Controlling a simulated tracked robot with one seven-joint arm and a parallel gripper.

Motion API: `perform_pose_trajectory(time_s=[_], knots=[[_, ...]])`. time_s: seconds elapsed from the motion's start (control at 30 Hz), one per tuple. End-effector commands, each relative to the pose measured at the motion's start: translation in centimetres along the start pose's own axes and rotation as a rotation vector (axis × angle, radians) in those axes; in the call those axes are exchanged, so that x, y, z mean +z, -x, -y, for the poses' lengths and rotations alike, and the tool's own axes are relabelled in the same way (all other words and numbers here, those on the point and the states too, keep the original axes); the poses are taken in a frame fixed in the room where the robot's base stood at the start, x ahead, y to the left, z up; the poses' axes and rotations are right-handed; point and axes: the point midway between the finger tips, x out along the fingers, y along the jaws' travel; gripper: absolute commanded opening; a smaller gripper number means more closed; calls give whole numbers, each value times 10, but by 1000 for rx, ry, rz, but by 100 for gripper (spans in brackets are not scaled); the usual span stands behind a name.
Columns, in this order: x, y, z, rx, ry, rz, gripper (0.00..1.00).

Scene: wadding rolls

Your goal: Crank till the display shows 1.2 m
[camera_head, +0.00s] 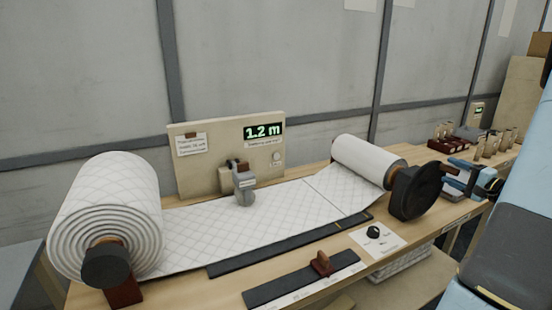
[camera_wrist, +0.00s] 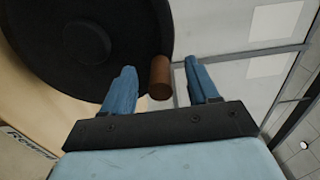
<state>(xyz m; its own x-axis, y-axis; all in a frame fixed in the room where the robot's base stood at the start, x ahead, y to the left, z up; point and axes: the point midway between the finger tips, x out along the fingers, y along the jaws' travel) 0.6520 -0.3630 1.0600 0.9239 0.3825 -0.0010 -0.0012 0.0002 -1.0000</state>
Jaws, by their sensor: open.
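The display (camera_head: 262,131) on the upright panel reads 1.2 m in green. The black crank disc (camera_head: 412,195) sits at the right end of the right-hand wadding roll (camera_head: 362,160). In the wrist view, the disc (camera_wrist: 65,45) fills the upper left, and its brown handle (camera_wrist: 160,78) lies between the blue fingers of my gripper (camera_wrist: 159,68). The fingers are open, with a gap on each side of the handle, the wider one on the right. How deep the handle sits between them is unclear.
A large wadding roll (camera_head: 118,215) stands at the left, and a quilted white sheet (camera_head: 260,220) runs across the wooden table to the right roll. A dark rail with a brown knob (camera_head: 321,263) lies in front. Several small items (camera_head: 490,145) stand at the far right.

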Motion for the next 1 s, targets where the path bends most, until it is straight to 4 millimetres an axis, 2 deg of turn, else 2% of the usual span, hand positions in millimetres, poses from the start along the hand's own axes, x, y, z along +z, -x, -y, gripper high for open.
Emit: perform_pose_trajectory(time_s=[0.17,1.0], knots=[[0,2,0,0,0,-1,60],[0,69,0,-1,1,-2,60]])
